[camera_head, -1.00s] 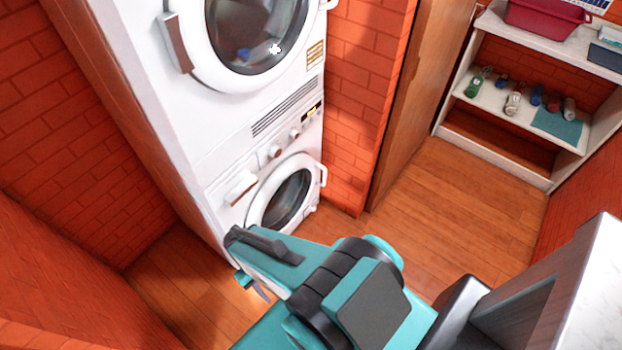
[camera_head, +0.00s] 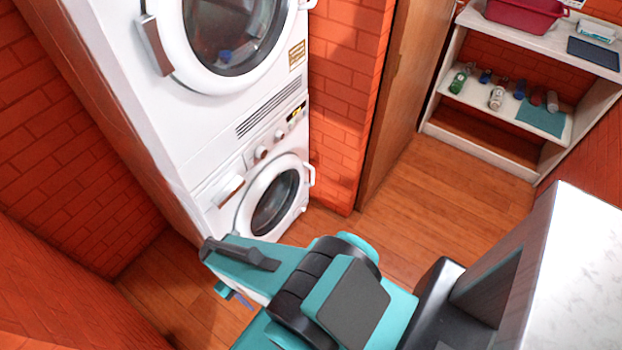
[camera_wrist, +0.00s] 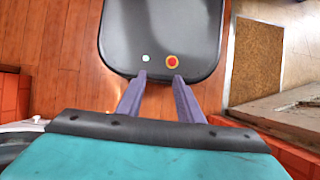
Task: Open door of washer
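The lower white machine is the washer (camera_head: 207,206), stacked under a second machine of the same kind. Its round door (camera_head: 275,201) has a white rim and dark glass and looks shut. A white handle (camera_head: 311,176) is on the door's right edge. My gripper (camera_head: 236,298) is low in front of the washer, apart from the door, and partly hidden by my arm. In the wrist view, the two purple fingers of my gripper (camera_wrist: 160,77) stand apart with nothing between them. A white edge at the lower left there may be the washer.
The upper machine (camera_head: 158,118) has a round glass door (camera_head: 228,35). A wooden door (camera_head: 405,90) stands right of the brick wall. A white shelf (camera_head: 478,155) with bottles and a red basket (camera_head: 527,14) is at the right back. The wooden floor (camera_head: 440,195) between is clear.

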